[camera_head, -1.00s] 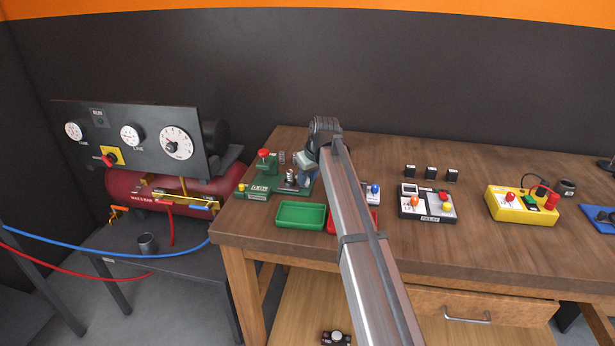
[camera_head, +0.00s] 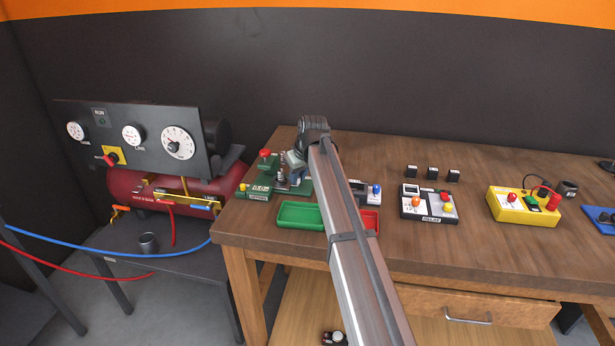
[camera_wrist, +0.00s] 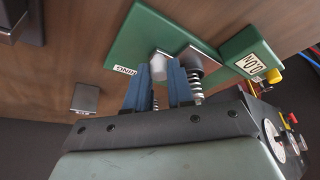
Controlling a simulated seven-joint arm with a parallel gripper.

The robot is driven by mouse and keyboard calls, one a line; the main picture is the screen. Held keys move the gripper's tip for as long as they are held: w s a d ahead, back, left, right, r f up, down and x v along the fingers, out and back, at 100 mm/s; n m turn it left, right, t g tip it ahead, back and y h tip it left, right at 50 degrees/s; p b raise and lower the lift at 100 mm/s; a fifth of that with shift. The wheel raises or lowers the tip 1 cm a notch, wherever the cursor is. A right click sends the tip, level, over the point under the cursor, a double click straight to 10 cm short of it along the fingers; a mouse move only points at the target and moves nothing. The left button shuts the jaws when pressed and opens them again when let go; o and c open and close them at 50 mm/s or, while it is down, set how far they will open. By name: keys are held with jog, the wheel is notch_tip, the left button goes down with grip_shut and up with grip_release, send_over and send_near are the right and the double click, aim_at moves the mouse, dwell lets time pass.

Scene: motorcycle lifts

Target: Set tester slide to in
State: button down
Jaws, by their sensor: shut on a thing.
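The tester is a green bench device (camera_head: 262,187) at the left end of the workbench, with a red knob on a post. In the wrist view its green base (camera_wrist: 145,30) carries a silver plate (camera_wrist: 190,52) and a pale metal block (camera_wrist: 158,62), which looks like the slide's grip. My gripper (camera_wrist: 160,72) has blue fingers on either side of this block and is shut on it. In the head view my gripper (camera_head: 297,165) is over the tester's right part, partly hidden by my wrist. The slide's exact position cannot be read.
Coil springs (camera_wrist: 196,80) stand close to my fingers. A green tray (camera_head: 301,226) sits in front of the tester, with a red tray (camera_head: 371,222) partly behind my arm. A relay box (camera_head: 428,205) and a yellow box (camera_head: 522,207) stand to the right.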

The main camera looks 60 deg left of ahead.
aim_at(282, 172)
jog(key=s+a, duration=0.3)
jog(key=shift+s+a, duration=0.3)
jog(key=c, duration=1)
grip_release()
jog(key=shift+s, duration=0.1)
